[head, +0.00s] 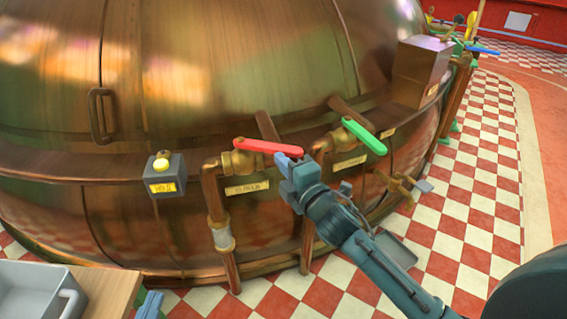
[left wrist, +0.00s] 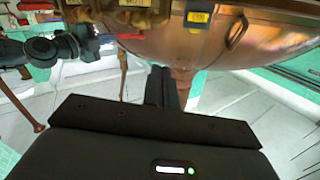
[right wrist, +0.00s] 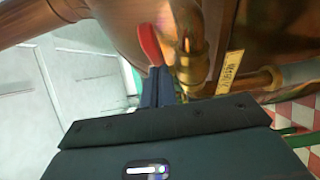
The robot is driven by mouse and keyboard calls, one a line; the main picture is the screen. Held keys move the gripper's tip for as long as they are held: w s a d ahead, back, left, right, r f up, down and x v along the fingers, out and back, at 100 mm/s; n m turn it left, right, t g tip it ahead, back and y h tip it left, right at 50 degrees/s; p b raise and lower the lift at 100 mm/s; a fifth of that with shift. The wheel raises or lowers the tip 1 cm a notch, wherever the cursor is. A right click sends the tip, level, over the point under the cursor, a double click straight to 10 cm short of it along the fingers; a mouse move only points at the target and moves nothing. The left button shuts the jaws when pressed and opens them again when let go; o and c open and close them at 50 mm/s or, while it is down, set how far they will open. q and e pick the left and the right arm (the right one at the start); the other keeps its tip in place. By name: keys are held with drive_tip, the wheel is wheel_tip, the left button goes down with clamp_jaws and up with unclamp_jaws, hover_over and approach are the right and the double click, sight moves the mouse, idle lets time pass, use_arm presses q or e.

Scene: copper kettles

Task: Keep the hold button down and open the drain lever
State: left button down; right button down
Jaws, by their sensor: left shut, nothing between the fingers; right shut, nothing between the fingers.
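The grey hold button box (head: 174,181) with its yellow button (head: 161,164) sits on the copper kettle's rim; the box shows in the left wrist view (left wrist: 198,17). A red lever (head: 268,146) sits on a brass valve, and a green lever (head: 364,136) on another to its right. The plates below are too small to read surely. My right gripper (head: 284,163) is shut and empty at the red lever's right end; contact is unclear. The red lever stands past its fingertips in the right wrist view (right wrist: 149,46).
The copper kettle (head: 200,60) fills the back, with a handle (head: 98,115) at left. Copper pipes run down below the valves. A grey bin (head: 30,302) stands on a wooden surface (head: 110,285) at front left. The checkered floor (head: 470,190) is open at right.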

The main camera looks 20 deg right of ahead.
sight(293, 149)
use_arm(q)
drive_tip(key=shift+r, duration=0.1)
